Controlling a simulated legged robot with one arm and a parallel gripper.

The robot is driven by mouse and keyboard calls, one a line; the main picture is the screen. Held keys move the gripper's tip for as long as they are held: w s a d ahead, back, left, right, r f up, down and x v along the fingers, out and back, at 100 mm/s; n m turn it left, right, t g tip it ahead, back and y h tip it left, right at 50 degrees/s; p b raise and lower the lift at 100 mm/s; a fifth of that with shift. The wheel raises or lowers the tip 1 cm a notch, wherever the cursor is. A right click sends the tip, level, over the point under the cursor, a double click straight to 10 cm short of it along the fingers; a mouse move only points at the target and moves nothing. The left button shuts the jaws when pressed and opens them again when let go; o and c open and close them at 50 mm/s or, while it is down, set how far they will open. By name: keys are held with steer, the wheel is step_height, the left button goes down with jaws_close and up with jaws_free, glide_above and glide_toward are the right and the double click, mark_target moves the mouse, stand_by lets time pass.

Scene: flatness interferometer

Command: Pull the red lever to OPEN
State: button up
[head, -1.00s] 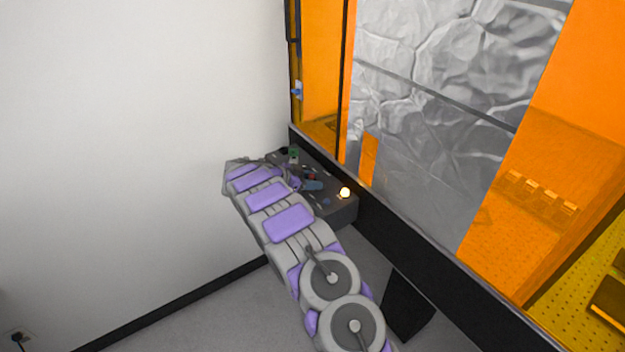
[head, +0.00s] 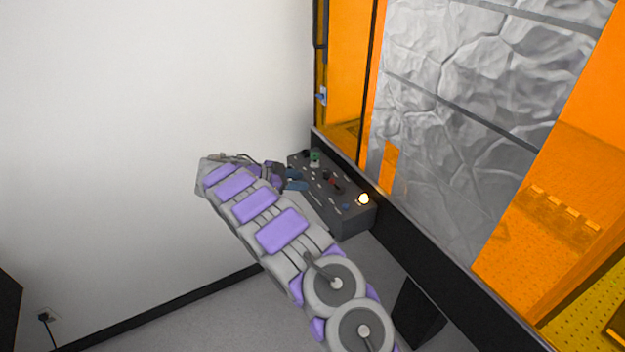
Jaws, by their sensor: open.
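A small red lever (head: 334,182) sits on the dark control panel (head: 352,218), around the middle of its top. It is too small for me to read its position or any label. My gripper (head: 303,180) is open, with its blue-grey fingers over the left edge of the panel. The fingertips point right toward the red lever, with a visible gap between them and it. I see nothing held between them. My arm hides the floor and wall behind it.
A green control (head: 315,156) stands at the panel's far end and a glowing round light (head: 363,199) at its near right corner. The orange-windowed enclosure (head: 560,165) rises right behind the panel. A white wall (head: 150,90) is at left.

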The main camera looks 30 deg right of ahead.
steer(key=v, duration=0.3)
steer(key=shift+a+r, duration=0.1)
steer(key=shift+a, duration=0.2)
